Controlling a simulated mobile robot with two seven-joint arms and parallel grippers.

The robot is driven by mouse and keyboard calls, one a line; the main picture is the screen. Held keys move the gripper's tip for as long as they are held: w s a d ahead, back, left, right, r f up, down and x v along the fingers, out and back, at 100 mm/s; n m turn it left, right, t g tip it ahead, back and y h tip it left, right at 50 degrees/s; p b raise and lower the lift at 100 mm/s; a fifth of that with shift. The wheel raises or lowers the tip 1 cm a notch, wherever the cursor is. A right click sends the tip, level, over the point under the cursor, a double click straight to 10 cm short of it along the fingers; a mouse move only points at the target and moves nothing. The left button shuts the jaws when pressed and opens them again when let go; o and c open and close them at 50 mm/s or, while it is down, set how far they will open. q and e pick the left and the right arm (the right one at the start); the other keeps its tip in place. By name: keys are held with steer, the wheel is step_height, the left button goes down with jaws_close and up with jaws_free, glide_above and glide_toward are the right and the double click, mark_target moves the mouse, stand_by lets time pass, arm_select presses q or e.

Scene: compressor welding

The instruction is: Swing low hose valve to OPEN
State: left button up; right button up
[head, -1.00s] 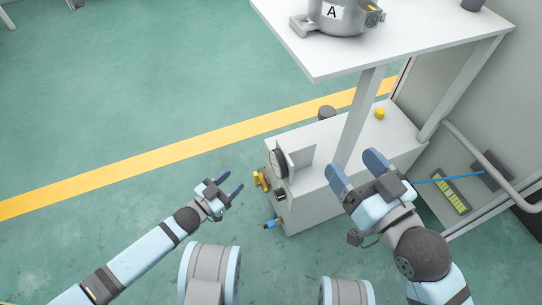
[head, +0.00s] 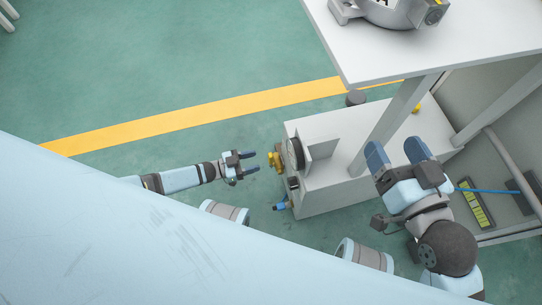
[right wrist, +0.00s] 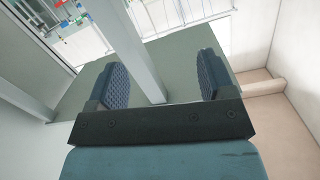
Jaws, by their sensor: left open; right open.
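A grey-white box unit (head: 330,190) stands on the floor under the table. A yellow fitting (head: 275,161) sticks out of its left end beside a dark round gauge-like disc (head: 296,154). A small blue-ended part (head: 281,206) sits lower on the same end. I cannot tell which is the low hose valve, nor its position. My left gripper (head: 251,163) is open and empty, just left of the yellow fitting with a small gap. My right gripper (head: 396,153) is open and empty above the unit's right part. Its two fingers also show in the right wrist view (right wrist: 162,80).
A white table (head: 430,50) overhangs the unit, with a grey metal part (head: 398,12) on top. Its post (head: 395,120) stands near my right gripper. A blue line (head: 487,190) runs at right.

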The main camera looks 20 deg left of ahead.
mark_target(270, 157)
arm_select(q)
steer(key=b+x, duration=0.1)
steer(key=x, duration=0.5)
steer(key=shift+w+d, duration=0.3)
jaws_close()
